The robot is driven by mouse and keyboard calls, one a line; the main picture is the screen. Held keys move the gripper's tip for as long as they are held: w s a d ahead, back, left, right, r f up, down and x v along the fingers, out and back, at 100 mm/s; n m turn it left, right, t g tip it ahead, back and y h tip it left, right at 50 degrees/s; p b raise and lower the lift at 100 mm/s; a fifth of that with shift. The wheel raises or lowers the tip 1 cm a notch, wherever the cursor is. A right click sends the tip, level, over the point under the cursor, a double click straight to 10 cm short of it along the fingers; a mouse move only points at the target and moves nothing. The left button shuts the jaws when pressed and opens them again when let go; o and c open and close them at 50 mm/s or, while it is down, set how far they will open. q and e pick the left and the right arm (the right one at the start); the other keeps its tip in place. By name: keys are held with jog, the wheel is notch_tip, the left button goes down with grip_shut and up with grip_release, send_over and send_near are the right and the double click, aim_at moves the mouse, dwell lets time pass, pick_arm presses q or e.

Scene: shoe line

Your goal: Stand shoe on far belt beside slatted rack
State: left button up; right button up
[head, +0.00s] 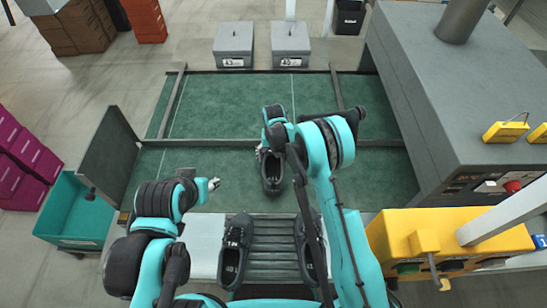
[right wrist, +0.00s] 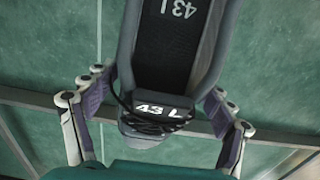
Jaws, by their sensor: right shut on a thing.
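A dark shoe (head: 272,181) hangs at my right gripper (head: 265,148), over the green belt just in front of the middle rail. In the right wrist view the shoe (right wrist: 178,60) shows a "43 L" mark, and the fingers of the right gripper (right wrist: 155,115) close on both sides of its end. I cannot tell if the shoe touches the belt. The slatted rack (head: 273,240) stands at the near edge. The far belt (head: 225,105) lies beyond the middle rail. My left gripper (head: 208,186) is at the left over the near belt; its finger gap is unclear.
Two dark shoes stand on the rack, one at the left (head: 235,250) and one (head: 309,250) partly hidden by my right arm. Two grey boxes (head: 233,42) (head: 290,42) stand behind the belt. A grey machine (head: 440,95) borders the right. The far belt's left part is clear.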

jog(key=shift+f+b, duration=0.3)
jog(key=shift+b, duration=0.15)
jog(key=o, duration=1.5)
jog(key=shift+c, duration=0.2)
jog(key=shift+r, duration=0.1)
jog(key=shift+r+p, duration=0.45)
jog(key=shift+p, duration=0.2)
notch_tip(320, 180, up, 12)
jog(key=shift+f+p, duration=0.15)
jog(key=shift+p, duration=0.3)
jog(key=shift+s, duration=0.1)
